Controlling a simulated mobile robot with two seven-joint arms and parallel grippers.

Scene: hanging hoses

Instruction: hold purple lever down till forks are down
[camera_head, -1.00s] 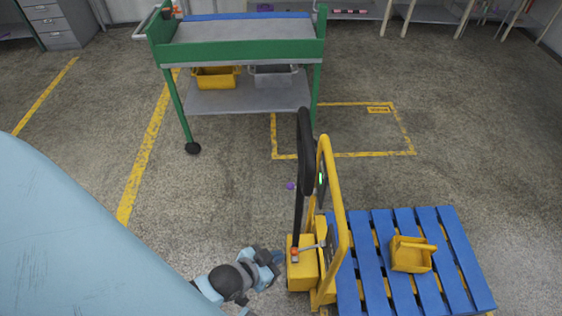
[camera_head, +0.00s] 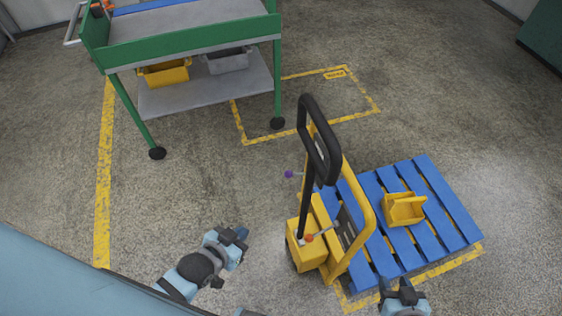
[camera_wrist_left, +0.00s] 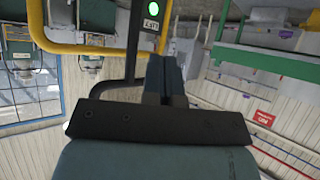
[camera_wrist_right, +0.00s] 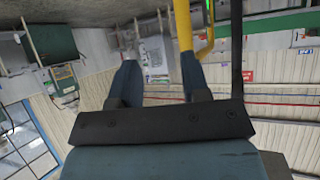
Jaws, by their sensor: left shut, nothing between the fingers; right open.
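The yellow pallet truck (camera_head: 308,248) stands right of centre in the head view, with a tall black loop handle (camera_head: 319,140). The purple knob of a lever (camera_head: 289,174) sticks out on its far left side. A second lever with an orange-red knob (camera_head: 309,238) is on its near side. My left gripper (camera_head: 241,234) is shut and empty, left of the truck and apart from both levers; its closed fingers show in the left wrist view (camera_wrist_left: 164,72). My right gripper (camera_head: 397,284) is open at the pallet's near edge; its spread fingers show in the right wrist view (camera_wrist_right: 161,78).
A blue pallet (camera_head: 430,222) carries a yellow bin (camera_head: 403,209) beside the truck's yellow frame. A green cart (camera_head: 185,43) with a yellow bin (camera_head: 164,72) and a grey bin (camera_head: 228,60) stands at the back left. Floor left of the truck is clear.

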